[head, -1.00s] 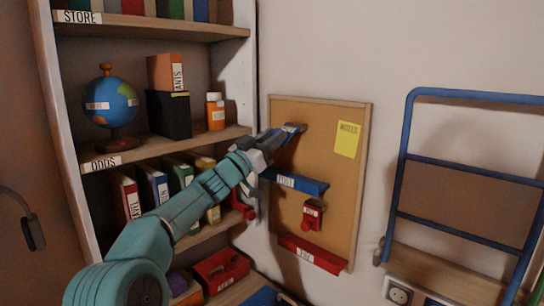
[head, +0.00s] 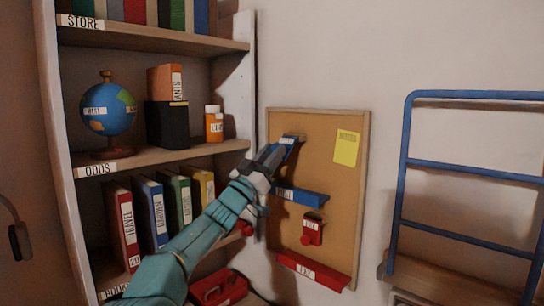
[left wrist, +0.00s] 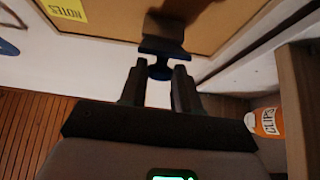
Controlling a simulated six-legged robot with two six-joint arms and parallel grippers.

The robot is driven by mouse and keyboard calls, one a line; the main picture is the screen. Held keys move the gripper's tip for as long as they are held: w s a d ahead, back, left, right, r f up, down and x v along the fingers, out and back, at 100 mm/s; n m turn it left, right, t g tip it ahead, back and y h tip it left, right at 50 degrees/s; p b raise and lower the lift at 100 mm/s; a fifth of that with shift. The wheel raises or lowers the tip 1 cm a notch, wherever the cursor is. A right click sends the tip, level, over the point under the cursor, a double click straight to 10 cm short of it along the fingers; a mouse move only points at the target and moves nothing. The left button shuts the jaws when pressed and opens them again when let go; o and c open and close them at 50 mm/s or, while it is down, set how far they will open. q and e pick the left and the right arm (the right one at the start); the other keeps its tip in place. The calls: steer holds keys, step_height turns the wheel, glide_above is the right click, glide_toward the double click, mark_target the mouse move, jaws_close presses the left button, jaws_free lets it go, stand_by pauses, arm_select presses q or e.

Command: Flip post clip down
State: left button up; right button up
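A corkboard (head: 330,205) hangs on the wall right of the shelves. Near its top is a blue clip (head: 287,145), a lever that sticks out from the board and slopes down toward my left gripper. My left gripper (head: 266,165) is at its lower end. The clip's label does not show. A blue labelled ledge (head: 300,196) is below. My right gripper is out of view.
A small red clip (head: 311,230) and a red ledge (head: 314,270) are lower on the board, and a yellow note (head: 346,148) is at upper right. Shelves with a globe (head: 108,106), an orange bottle (head: 214,124) and binders stand left. A blue ladder-like frame (head: 402,180) is right.

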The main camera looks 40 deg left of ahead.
arm_select(q)
steer(key=o, duration=0.4)
steer(key=shift+s, duration=0.2)
steer(key=shift+c, duration=0.2)
steer(key=shift+s+r, duration=0.1)
steer(key=b+v, duration=0.6)
steer(key=v, duration=1)
steer(key=shift+b, duration=0.4)
steer(key=shift+a, duration=0.1)
